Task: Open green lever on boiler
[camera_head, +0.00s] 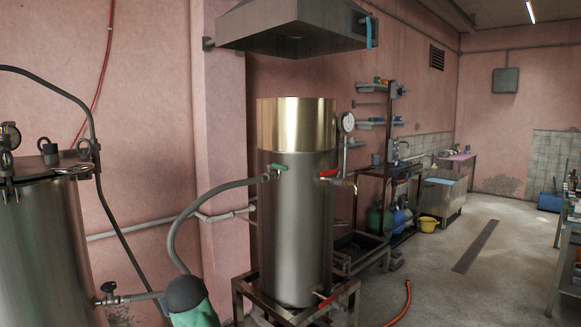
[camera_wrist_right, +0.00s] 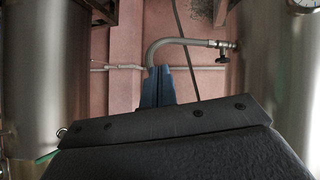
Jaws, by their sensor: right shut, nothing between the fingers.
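The boiler (camera_head: 296,225) is a tall steel cylinder with a brassy upper band, standing on a dark metal frame in the head view. Its small green lever (camera_head: 278,167) is on the upper left of its front, where a grey hose joins. The lever lies roughly level. In the right wrist view, which appears upside down, the boiler (camera_wrist_right: 35,75) is at the left, and a bit of green (camera_wrist_right: 46,157) at lower left may be the lever, mostly hidden. My right gripper (camera_wrist_right: 157,72) has blue fingers closed together, empty and apart from the lever. My left gripper is out of view.
A red lever (camera_head: 328,173) sits over a spout on the boiler's right, another red lever (camera_head: 326,299) is low down. A second steel tank (camera_head: 42,245) stands left. The grey hose (camera_head: 192,210) crosses between. A hood (camera_head: 292,30) hangs above. Floor at right is open.

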